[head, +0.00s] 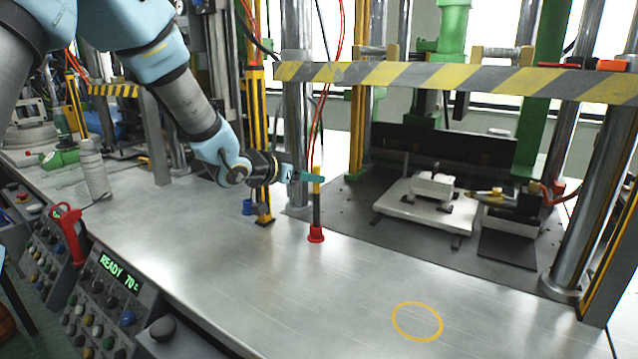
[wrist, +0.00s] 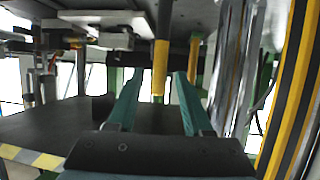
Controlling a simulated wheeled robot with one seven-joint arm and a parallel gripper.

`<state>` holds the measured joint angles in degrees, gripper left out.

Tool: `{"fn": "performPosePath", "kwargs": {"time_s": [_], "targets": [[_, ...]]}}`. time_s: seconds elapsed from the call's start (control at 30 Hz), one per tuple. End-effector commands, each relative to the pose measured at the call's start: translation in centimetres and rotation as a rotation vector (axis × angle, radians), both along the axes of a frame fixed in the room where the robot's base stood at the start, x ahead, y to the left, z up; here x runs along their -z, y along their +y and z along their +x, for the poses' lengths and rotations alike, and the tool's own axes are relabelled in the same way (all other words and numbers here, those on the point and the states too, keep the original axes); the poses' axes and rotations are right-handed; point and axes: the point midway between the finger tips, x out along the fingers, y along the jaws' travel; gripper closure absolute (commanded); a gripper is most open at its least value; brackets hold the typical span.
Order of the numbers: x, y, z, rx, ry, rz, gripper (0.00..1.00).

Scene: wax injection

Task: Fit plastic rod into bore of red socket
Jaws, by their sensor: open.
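The plastic rod (head: 316,205) stands upright, with a yellow upper end and a dark lower part. Its foot is in the red socket (head: 316,235) on the metal bench; the bore itself is hidden. My gripper (head: 312,176) reaches in from the left at the height of the rod's yellow end. In the wrist view my gripper (wrist: 157,75) is open, with its two teal fingers apart. The rod's yellow end (wrist: 160,68) shows between the fingers, with a visible gap on each side. The red socket does not show in the wrist view.
A blue socket (head: 248,206) stands left of the red one, beside a yellow and black post (head: 262,215). A hazard-striped bar (head: 440,76) crosses the press behind. A yellow ring (head: 417,321) marks clear bench at the front right. A spray bottle (head: 93,170) stands left.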

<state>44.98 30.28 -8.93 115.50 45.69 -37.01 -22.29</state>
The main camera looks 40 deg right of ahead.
Motion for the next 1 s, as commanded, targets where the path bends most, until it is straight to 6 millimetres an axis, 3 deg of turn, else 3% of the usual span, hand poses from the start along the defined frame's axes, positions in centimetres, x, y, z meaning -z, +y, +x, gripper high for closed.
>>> {"fn": "performPosePath", "kwargs": {"time_s": [0.1, 0.3, 0.67, 0.77, 0.87, 0.97, 1.0], "targets": [[-0.9, 2.4, -0.2, -0.002, -0.003, -0.002, 0.49], [-2.0, 4.9, -0.6, -0.001, -0.002, -0.002, 0.49], [-2.4, 5.7, -0.7, 0.000, -0.001, 0.000, 0.49], [-2.2, 6.5, 0.2, -0.031, -0.001, 0.014, 0.49], [-1.5, 9.6, 3.2, -0.143, -0.004, 0.070, 0.49], [0.1, 15.9, 7.6, -0.336, 0.012, 0.178, 0.49], [0.8, 19.2, 9.2, -0.425, 0.029, 0.232, 0.49]]}}
